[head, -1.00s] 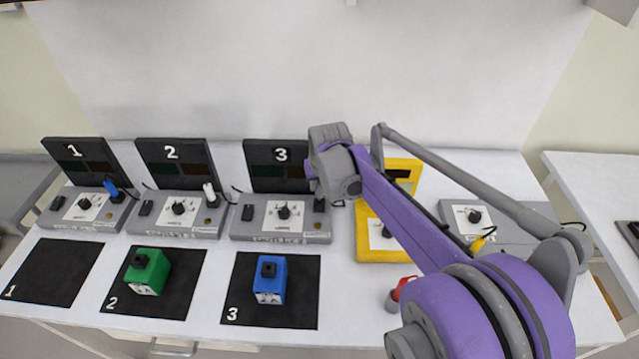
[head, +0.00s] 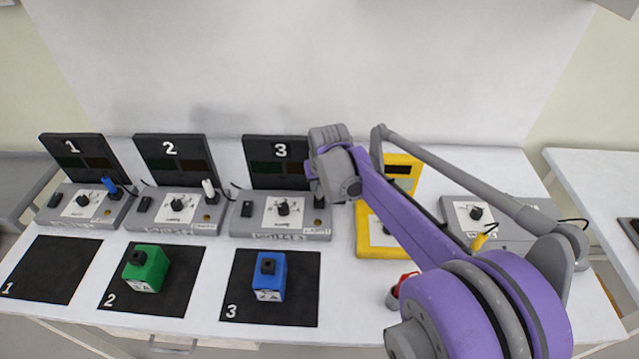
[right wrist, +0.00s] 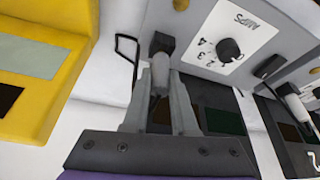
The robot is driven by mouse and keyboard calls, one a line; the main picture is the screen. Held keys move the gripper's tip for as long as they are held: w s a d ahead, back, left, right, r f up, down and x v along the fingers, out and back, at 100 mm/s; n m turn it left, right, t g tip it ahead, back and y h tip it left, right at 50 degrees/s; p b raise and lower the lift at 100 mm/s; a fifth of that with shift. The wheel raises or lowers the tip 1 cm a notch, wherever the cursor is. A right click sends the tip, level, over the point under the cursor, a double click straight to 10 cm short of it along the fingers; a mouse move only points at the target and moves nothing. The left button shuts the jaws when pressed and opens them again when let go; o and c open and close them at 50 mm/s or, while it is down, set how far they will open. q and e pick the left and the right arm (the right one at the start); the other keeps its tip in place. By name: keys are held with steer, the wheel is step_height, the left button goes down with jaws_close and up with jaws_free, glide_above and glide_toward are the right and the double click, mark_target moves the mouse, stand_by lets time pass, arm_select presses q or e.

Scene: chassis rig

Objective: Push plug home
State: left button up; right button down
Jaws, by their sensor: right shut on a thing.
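My right gripper (head: 318,192) is at the right end of the grey station 3 box (head: 282,236), pointing down from my purple arm. In the right wrist view its fingers (right wrist: 160,82) are shut on a plug (right wrist: 161,42) with a dark end and a grey part between the fingers. The plug's dark end meets the edge of the station box. How deep it sits in its socket cannot be told. In the head view the arm and gripper mostly hide this plug. My left gripper is not in view.
Stations 1 and 2 stand to the left, with a blue plug (head: 109,184) and a white plug (head: 209,188). Green (head: 148,266) and blue (head: 271,274) blocks stand on black mats in front. A yellow device (head: 375,244) is close on the gripper's right.

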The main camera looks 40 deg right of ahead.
steer(key=shift+f+b, duration=0.3)
steer(key=shift+f, duration=0.25)
steer(key=c, duration=0.6)
jaws_free()
steer(key=shift+c, duration=0.2)
steer(key=v, duration=1)
steer(key=shift+r+p, duration=0.35)
steer(key=shift+p, duration=0.05)
steer(key=shift+s+a, duration=0.15)
steer(key=shift+s, duration=0.05)
